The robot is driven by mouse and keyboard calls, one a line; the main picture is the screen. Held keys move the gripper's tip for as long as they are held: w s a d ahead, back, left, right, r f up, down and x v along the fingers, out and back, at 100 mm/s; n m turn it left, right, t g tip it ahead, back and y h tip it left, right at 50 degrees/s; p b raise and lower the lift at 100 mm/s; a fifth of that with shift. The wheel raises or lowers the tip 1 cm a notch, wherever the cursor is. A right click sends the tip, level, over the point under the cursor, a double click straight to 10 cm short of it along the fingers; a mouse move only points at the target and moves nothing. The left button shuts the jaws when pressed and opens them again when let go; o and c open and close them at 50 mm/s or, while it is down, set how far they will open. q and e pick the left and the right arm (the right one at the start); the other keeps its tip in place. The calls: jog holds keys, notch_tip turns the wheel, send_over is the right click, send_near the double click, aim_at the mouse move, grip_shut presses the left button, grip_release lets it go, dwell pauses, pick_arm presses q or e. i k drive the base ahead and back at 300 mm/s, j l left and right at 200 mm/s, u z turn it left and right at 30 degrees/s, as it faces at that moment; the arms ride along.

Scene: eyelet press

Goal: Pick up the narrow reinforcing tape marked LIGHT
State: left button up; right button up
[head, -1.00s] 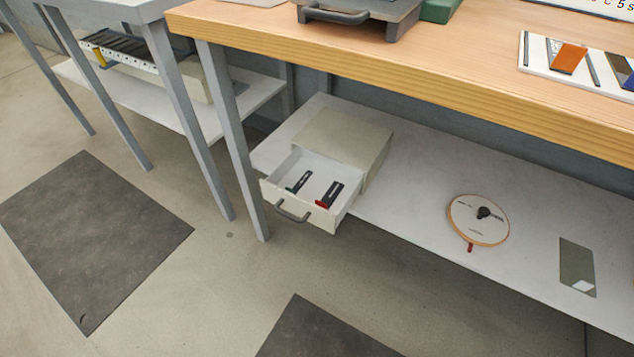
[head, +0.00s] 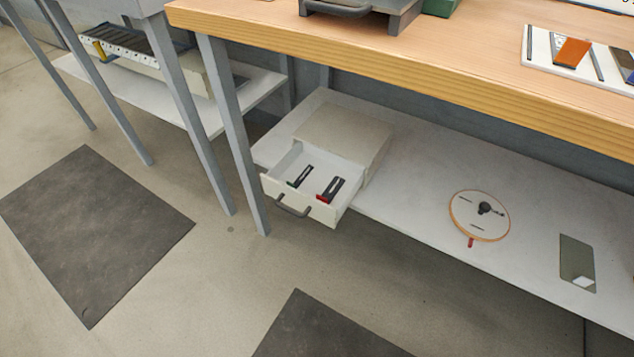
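No tape that I can read as marked LIGHT shows in the head view. An open drawer (head: 347,178) under the wooden bench holds two dark items, one with a green end (head: 301,176) and one with a red end (head: 331,188). Any lettering on them is too small to read. An orange piece (head: 573,52) lies among dark strips on a white tray (head: 537,57) on the bench top; I cannot tell whether it is a tape. Neither gripper is in view.
A round dial-like disc (head: 480,224) with a red tab and a grey-green plate (head: 577,257) lie on the lower shelf (head: 420,190). The wooden bench top (head: 400,65) overhangs this shelf. Grey table legs stand left. Dark mats (head: 95,232) lie on the open floor.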

aim_at(309, 168)
jog(key=i+l+u, duration=0.15)
jog(key=l, duration=0.6)
jog(key=l+u, duration=0.1)
jog(key=l, duration=0.7)
